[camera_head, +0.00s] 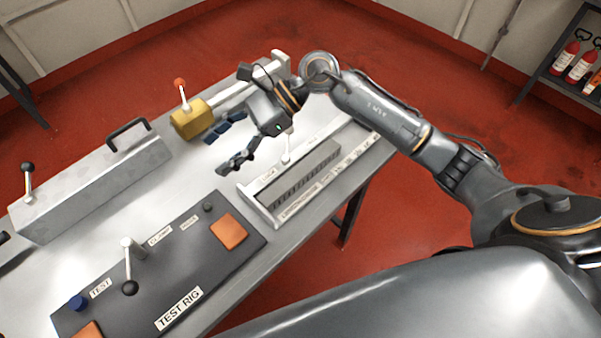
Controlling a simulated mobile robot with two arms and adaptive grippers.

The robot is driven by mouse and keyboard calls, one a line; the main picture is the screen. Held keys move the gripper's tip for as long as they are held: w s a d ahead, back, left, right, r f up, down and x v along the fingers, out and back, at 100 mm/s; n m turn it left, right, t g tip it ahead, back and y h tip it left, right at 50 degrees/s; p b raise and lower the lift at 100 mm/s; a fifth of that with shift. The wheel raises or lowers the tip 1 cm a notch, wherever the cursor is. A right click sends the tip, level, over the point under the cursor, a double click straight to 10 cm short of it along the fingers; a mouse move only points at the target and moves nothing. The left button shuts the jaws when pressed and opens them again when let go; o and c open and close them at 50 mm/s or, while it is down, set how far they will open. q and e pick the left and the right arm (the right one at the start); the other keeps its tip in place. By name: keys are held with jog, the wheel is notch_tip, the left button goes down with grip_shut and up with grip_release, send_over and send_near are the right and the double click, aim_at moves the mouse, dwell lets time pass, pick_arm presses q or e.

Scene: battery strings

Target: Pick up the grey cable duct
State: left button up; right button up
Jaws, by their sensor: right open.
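A long grey piece with a row of dark slots (304,178), which looks like the cable duct, lies in a pale fixture (262,209) at the table's right edge. A scale strip runs along the fixture's front side. My right gripper (227,146) reaches in from the right, over the table. Its dark fingers are spread and hold nothing. In the picture it is left of and above the slotted piece, apart from it; its height above the table is hard to judge. My left gripper is not in view.
A dark test rig panel (190,275) with levers and orange pads lies at the front. A grey box with a black handle (95,185) stands at left. A yellow block (190,118) with a red-knobbed lever is behind the gripper. Bare tabletop (185,170) lies between.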

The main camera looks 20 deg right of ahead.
jog(key=w+d+f+n+h, duration=0.2)
jog(key=d+f+h, duration=0.25)
jog(key=d, duration=0.45)
jog(key=n+g+h, duration=0.1)
jog(key=h, duration=0.3)
send_near(281, 186)
jog(key=p+x, duration=0.2)
jog(key=x, duration=0.1)
jog(key=shift+w, duration=0.35)
jog(key=shift+a+f, duration=0.15)
jog(key=p+x, duration=0.1)
jog(key=x, duration=0.1)
jog(key=p+x, duration=0.1)
jog(key=x, duration=0.1)
jog(key=shift+s+p, duration=0.3)
jog(key=shift+s, duration=0.15)
jog(key=shift+f, duration=0.65)
jog(key=c, duration=1.3)
